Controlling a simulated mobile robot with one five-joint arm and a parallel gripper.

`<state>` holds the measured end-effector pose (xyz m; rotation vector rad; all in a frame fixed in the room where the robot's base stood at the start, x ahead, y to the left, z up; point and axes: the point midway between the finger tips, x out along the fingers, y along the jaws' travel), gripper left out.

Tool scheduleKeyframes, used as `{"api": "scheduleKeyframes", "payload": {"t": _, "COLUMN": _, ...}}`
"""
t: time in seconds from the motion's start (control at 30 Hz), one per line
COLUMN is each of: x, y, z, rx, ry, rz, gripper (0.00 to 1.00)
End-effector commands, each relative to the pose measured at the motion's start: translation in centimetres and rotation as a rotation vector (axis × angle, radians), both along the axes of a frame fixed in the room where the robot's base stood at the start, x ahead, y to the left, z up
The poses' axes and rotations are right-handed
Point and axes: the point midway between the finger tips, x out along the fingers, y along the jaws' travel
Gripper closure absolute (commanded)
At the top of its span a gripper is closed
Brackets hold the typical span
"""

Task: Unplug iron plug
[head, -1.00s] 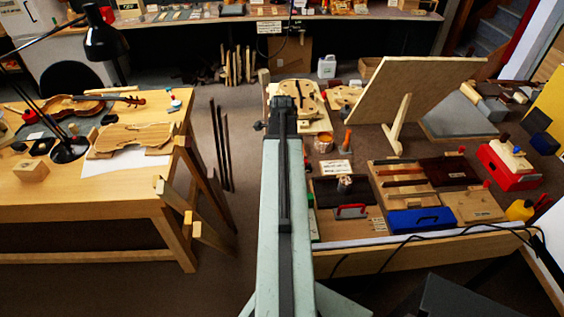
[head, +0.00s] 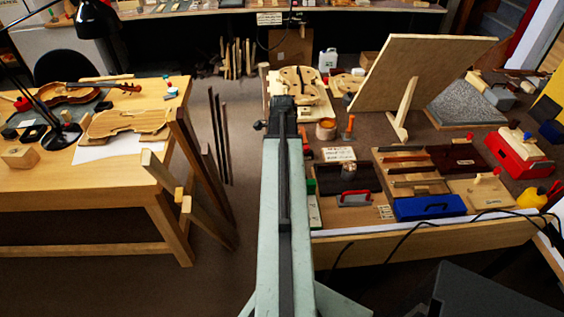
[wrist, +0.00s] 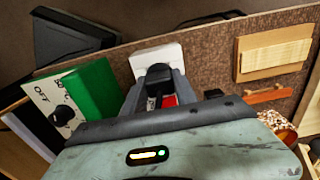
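In the wrist view a black plug-like piece (wrist: 159,76) stands in front of a white block (wrist: 157,60), which may be its socket. Grey finger-like parts of my gripper (wrist: 158,98) reach toward it from both sides, with a little red showing between them. I cannot tell whether the fingers touch the black piece or are apart from it. The dark bar and pale green body of my gripper hide what lies below. The fingertips are not visible in the head view, and neither view clearly shows an iron.
Left in the wrist view stand a green box (wrist: 93,96) and a white panel marked OFF with a black knob (wrist: 62,115). A wooden block (wrist: 272,52) lies right. In the head view the right bench holds a blue case (head: 430,207) and a tilted board (head: 425,70).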

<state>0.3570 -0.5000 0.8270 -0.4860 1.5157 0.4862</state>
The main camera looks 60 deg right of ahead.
Motion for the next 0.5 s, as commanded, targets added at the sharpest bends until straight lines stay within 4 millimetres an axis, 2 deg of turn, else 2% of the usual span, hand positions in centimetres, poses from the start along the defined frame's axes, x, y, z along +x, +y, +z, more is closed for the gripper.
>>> {"api": "scheduleKeyframes", "payload": {"t": 0.07, "x": 0.01, "y": 0.01, "z": 0.00, "rx": 0.000, "ry": 0.000, "rz": 0.000, "gripper": 1.00}}
{"api": "scheduleKeyframes", "payload": {"t": 0.1, "x": 0.01, "y": 0.01, "z": 0.00, "rx": 0.000, "ry": 0.000, "rz": 0.000, "gripper": 0.74}}
{"api": "scheduleKeyframes", "payload": {"t": 0.2, "x": 0.01, "y": 0.00, "z": 0.00, "rx": 0.000, "ry": 0.000, "rz": 0.000, "gripper": 1.00}}
{"api": "scheduleKeyframes", "payload": {"t": 0.5, "x": 0.02, "y": 0.02, "z": 0.00, "rx": 0.001, "ry": -0.001, "rz": 0.000, "gripper": 1.00}}
